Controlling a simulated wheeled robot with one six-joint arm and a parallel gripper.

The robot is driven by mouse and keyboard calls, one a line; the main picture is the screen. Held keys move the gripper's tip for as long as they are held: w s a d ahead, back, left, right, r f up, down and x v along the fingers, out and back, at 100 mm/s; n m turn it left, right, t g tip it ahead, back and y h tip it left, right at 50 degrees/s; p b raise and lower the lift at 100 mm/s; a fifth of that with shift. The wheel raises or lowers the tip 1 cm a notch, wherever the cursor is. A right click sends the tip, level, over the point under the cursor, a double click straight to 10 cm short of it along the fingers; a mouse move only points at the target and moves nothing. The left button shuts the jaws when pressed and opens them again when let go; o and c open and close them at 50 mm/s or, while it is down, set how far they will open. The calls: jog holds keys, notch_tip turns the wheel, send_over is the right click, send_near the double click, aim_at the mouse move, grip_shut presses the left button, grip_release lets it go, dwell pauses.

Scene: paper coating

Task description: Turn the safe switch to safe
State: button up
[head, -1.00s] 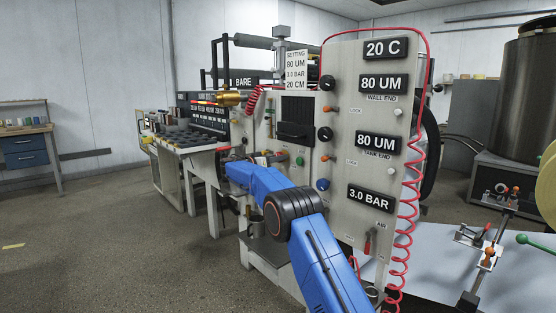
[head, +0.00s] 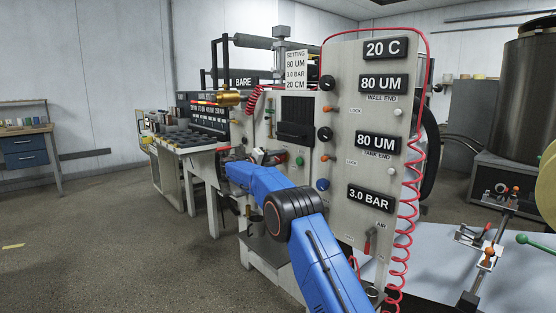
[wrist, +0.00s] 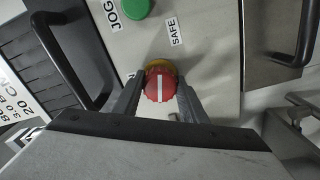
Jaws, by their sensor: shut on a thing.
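The safe switch (wrist: 159,87) is a red ribbed knob with a white line, on a yellow base, in the middle of the wrist view. Its white line stands about upright in that picture. The SAFE label (wrist: 174,31) is above it, slightly right. Another label to its left is mostly hidden by a finger. My gripper (wrist: 159,94) has one finger on each side of the red knob and is shut on it. In the head view my blue arm reaches to the machine front, and the switch cannot be made out.
A green button (wrist: 136,8) with a JOG label is above left of the switch. Dark handles stand at left (wrist: 70,60) and right (wrist: 294,35). In the head view the gauge panel (head: 345,190) and a red coiled hose (head: 408,215) stand right of my arm.

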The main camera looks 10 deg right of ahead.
jog(key=shift+n, duration=1.5)
jog(key=shift+a, duration=0.1)
jog(key=o, duration=1.1)
jog(key=shift+f, duration=0.1)
jog(key=shift+c, duration=0.2)
jog(key=v, duration=1.7)
jog(key=shift+a, duration=0.2)
jog(key=shift+s, duration=0.1)
